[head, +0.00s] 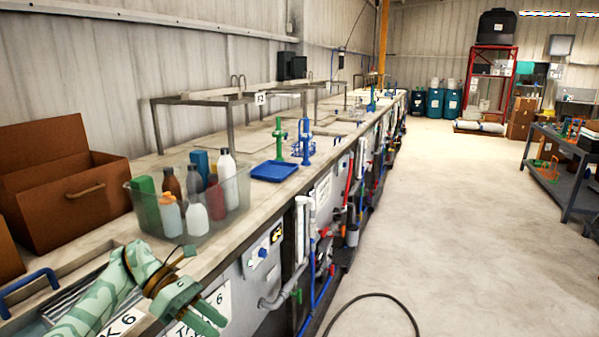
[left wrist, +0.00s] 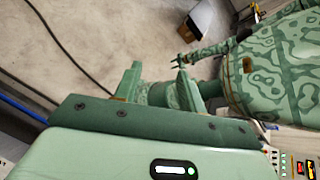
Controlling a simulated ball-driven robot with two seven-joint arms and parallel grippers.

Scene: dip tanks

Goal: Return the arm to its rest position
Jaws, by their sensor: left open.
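My left arm comes in at the lower left of the head view. Its left gripper (head: 213,322) is open and empty, in front of the long counter's near edge. In the left wrist view the left gripper (left wrist: 159,68) shows its two fingers apart, with nothing between them. Behind them are patterned green parts of my own body. A small claw, which looks like my right gripper (left wrist: 178,60), shows beyond the fingers; its jaw state is too small to tell.
The counter (head: 262,190) holds a clear bin (head: 185,222) of bottles, a blue tray (head: 274,171) and a brown box (head: 62,180). A blue handle (head: 30,290) is left of my arm. A dark hose (head: 385,296) lies on the otherwise open floor nearby.

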